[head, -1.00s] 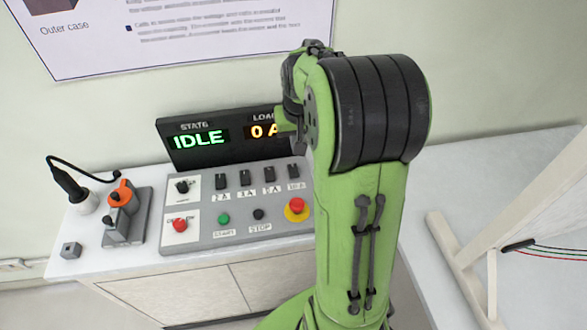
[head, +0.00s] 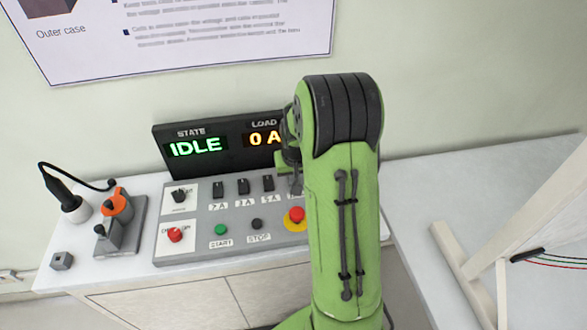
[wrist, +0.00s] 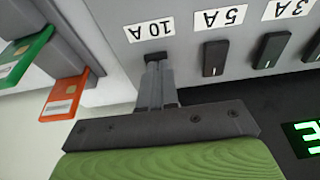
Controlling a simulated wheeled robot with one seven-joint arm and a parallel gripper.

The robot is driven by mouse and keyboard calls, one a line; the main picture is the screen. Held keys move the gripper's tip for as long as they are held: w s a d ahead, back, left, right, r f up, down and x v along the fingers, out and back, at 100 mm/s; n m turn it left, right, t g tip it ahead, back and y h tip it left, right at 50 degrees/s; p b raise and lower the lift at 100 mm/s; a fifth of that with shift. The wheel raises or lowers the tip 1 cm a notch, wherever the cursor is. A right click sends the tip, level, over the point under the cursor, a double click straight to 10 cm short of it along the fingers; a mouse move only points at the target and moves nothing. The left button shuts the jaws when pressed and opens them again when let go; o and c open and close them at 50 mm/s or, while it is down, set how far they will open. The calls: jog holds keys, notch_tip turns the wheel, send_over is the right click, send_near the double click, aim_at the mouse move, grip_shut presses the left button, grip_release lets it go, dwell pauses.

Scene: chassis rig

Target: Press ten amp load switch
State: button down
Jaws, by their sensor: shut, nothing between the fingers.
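The grey control panel (head: 205,204) stands on the white bench, with a row of black load switches. In the wrist view the 10 A label (wrist: 151,31) is upside down, and the ten amp switch (wrist: 157,57) sits just beside it, mostly hidden by my fingers. My gripper (wrist: 155,66) is shut and empty, with its fingertips over that switch; I cannot tell whether they touch it. The 5 A switch (wrist: 215,58) and 3 A switch (wrist: 270,50) are in clear view. In the head view my arm hides the ten amp switch and my gripper's fingertips.
The display (head: 216,142) behind the panel reads IDLE and 0 A. The red emergency button (head: 296,215), green start button (head: 221,229) and black stop button (head: 257,224) are on the panel. Green (wrist: 26,57) and orange (wrist: 64,98) cards stand close by in the wrist view.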

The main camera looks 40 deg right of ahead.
jog(key=shift+f, duration=0.15)
jog(key=shift+s+f+b, duration=0.1)
jog(key=shift+f+b, duration=0.2)
jog(key=shift+b, duration=0.2)
jog(key=shift+a+r, duration=0.1)
jog(key=shift+r, duration=0.05)
jog(key=shift+r+p, duration=0.1)
jog(key=shift+p, duration=0.2)
jog(key=shift+w+d+r+p, duration=0.25)
jog(key=shift+w+d+p, duration=0.15)
jog(key=shift+w, duration=0.3)
jog(key=shift+r, duration=0.1)
